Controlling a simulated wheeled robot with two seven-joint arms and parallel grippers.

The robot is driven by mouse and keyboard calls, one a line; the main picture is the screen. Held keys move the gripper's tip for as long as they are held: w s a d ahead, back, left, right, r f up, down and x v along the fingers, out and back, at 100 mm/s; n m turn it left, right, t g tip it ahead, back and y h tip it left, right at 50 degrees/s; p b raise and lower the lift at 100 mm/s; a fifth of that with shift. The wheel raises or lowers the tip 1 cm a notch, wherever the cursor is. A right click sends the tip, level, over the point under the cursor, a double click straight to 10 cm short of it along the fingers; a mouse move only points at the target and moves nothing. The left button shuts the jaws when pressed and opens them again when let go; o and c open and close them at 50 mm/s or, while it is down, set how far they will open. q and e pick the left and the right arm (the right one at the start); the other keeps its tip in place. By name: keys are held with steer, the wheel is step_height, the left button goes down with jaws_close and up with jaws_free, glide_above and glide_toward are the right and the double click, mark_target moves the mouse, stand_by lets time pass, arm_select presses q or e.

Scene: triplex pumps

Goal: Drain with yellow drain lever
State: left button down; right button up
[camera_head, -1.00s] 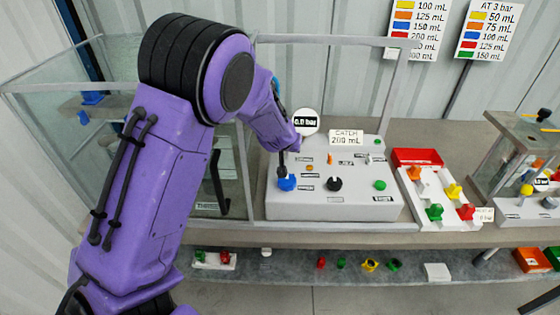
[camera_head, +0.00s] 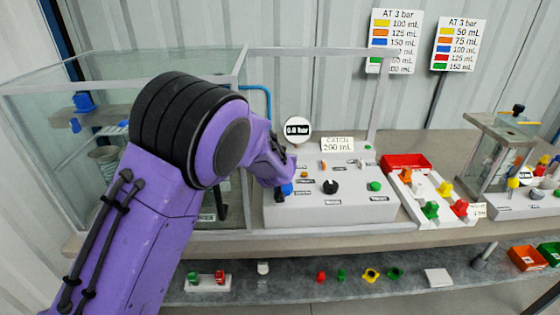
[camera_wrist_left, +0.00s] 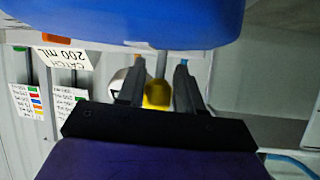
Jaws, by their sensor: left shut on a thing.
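My left gripper (camera_wrist_left: 159,92) has its two dark fingers on either side of a yellow lever end (camera_wrist_left: 157,94) on a grey metal stem, and it is shut on it. In the head view my purple left arm covers the yellow lever, and the gripper (camera_head: 281,192) is at the left end of the grey pump panel (camera_head: 330,210). A blue knob (camera_head: 287,189) shows right beside the gripper. A large blue shape (camera_wrist_left: 130,20) fills the top of the wrist view, very close. My right gripper is not seen.
A gauge (camera_head: 297,130) reads 0.0 bar beside a "CATCH 200 mL" sign (camera_head: 338,144). The panel has a black knob (camera_head: 330,187) and a green knob (camera_head: 374,186). A glass tank (camera_head: 45,150) stands left, a parts tray (camera_head: 407,161) right. A second pump stands farther right.

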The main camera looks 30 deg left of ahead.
arm_select(q)
steer(key=shift+f, duration=0.15)
steer(key=c, duration=0.8)
jaws_free()
steer(key=shift+c, duration=0.2)
steer(key=shift+s, duration=0.1)
steer(key=b+v, duration=0.1)
steer(key=v, duration=0.9)
steer(key=shift+s+d+r, duration=0.1)
steer(key=shift+s+r, duration=0.05)
steer(key=shift+r, duration=0.1)
